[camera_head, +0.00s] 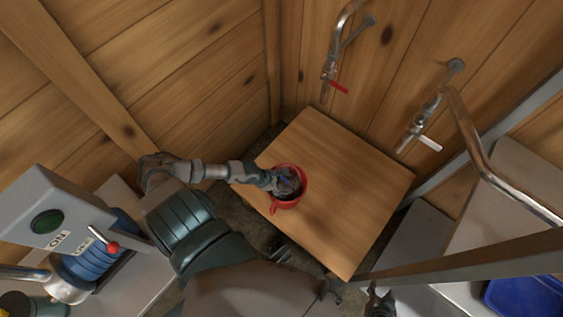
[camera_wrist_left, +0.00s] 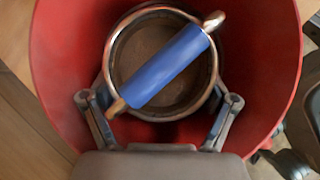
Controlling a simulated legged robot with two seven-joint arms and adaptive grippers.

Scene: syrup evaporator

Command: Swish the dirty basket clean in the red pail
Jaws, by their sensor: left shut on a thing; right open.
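The red pail (camera_head: 301,190) stands on the wooden table, and its red wall (camera_wrist_left: 60,50) surrounds the view in the left wrist camera. The round metal basket (camera_wrist_left: 119,45) is inside the pail, with a blue grip (camera_wrist_left: 170,65) across its top. Its inside looks brownish. My left gripper (camera_head: 278,181) reaches into the pail. In the left wrist view its fingers (camera_wrist_left: 160,98) sit on both sides of the basket, shut on it. The basket's underside is hidden. My right gripper (camera_head: 380,300) is open and empty at the bottom edge of the head view, away from the pail.
The wooden table (camera_head: 350,190) is clear around the pail. Two metal taps, one with a red lever (camera_head: 339,87) and one with a white lever (camera_head: 430,142), are on the wall behind. A grey switch box (camera_head: 45,205) is at left, a blue bin (camera_head: 525,297) at lower right.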

